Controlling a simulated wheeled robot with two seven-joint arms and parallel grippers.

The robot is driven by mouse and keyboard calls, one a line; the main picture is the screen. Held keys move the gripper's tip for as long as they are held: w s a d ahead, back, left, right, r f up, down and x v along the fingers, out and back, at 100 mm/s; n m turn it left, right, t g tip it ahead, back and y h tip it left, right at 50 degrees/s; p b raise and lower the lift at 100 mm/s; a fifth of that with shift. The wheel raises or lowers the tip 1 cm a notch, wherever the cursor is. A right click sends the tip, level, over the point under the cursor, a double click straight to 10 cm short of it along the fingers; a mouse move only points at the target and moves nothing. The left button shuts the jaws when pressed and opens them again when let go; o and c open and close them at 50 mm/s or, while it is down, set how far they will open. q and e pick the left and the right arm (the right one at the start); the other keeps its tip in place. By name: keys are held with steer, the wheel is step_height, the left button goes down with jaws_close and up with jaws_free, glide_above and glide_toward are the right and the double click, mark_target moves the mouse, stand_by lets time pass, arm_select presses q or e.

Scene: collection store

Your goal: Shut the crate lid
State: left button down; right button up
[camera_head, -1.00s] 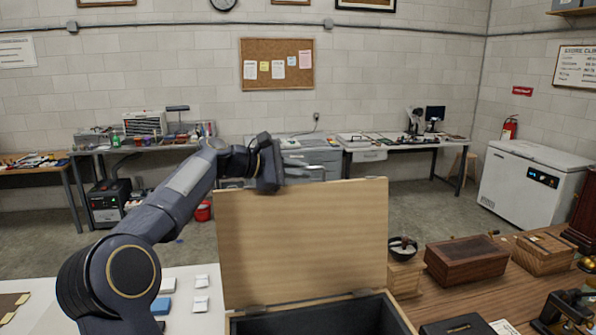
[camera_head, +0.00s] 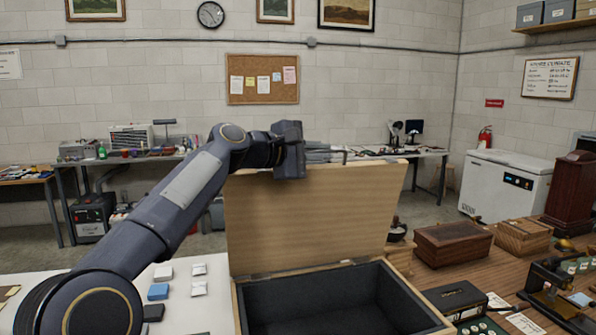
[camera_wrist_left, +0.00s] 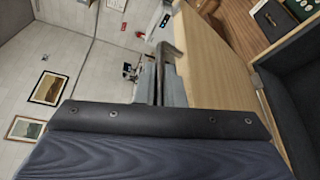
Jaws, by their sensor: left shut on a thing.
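The wooden crate (camera_head: 237,307) stands on the table at the bottom middle of the head view, with a dark, empty-looking lining. Its pale wooden lid (camera_head: 315,222) stands raised on the hinges at the crate's far edge, inner face towards me. My left gripper (camera_head: 328,154) is at the lid's top edge, coming in from the left, shut on what looks like the lid's thin bar handle. In the left wrist view the gripper fingers (camera_wrist_left: 161,84) lie beside the lid (camera_wrist_left: 212,58), and the bent bar (camera_wrist_left: 172,45) runs between them. My right gripper is not in view.
Small white and blue boxes (camera_head: 158,291) lie on the white surface left of the crate. Workbenches and a white chest freezer (camera_head: 505,183) stand farther back.

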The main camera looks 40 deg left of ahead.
arm_select(q)
steer(key=s+d+f+m+t+b, duration=0.2)
steer(key=s+d+f+m+b, duration=0.4)
steer(key=s+d+f+b, duration=1)
steer(key=d+f+m+h+b, duration=0.1)
steer(key=d+f+m+b, duration=0.1)
steer(key=f+b, duration=0.4)
steer(key=d+f+m+t+h+b, duration=0.1)
steer(key=f+m+b, duration=0.3)
steer(key=b, duration=1.2)
steer(key=shift+d+f+t+b, duration=0.3)
steer(key=shift+d+f+b, duration=0.15)
steer(key=shift+f, duration=0.5)
steer(key=c, duration=1.8)
jaws_free()
steer(key=shift+w, duration=0.1)
steer(key=shift+d, duration=0.1)
